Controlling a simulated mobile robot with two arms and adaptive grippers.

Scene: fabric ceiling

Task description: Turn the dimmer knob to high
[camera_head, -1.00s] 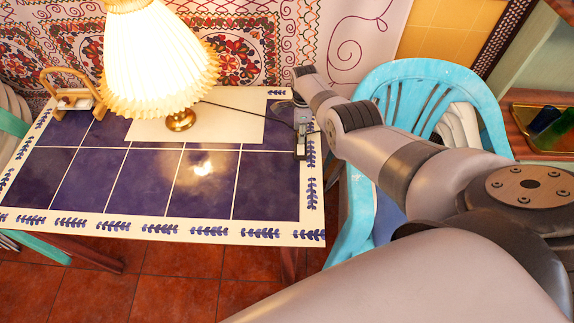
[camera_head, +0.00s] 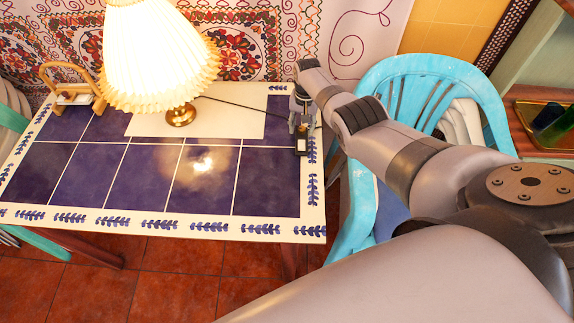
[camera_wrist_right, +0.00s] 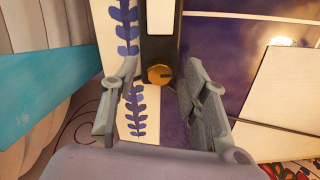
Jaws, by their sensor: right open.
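The dimmer is a small dark box with a light panel (camera_wrist_right: 161,17) at the right edge of the tiled table; it also shows in the head view (camera_head: 302,144). In the right wrist view its round brass knob (camera_wrist_right: 158,74) sits between the two fingers. My right gripper (camera_wrist_right: 155,105) is open, pointing down, with a finger on each side of the knob and gaps visible on both sides; it also shows in the head view (camera_head: 299,128). I cannot tell whether the knob points to high. The lit pleated lamp (camera_head: 155,55) stands on the table. My left gripper is not in view.
The blue-tiled table (camera_head: 190,228) has a clear front half. A white sheet (camera_head: 228,122) lies under the lamp base, and a dark cord (camera_head: 240,105) runs to the dimmer. A wooden holder (camera_head: 75,90) stands at the left. A turquoise chair (camera_head: 430,75) is beside the table on the right.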

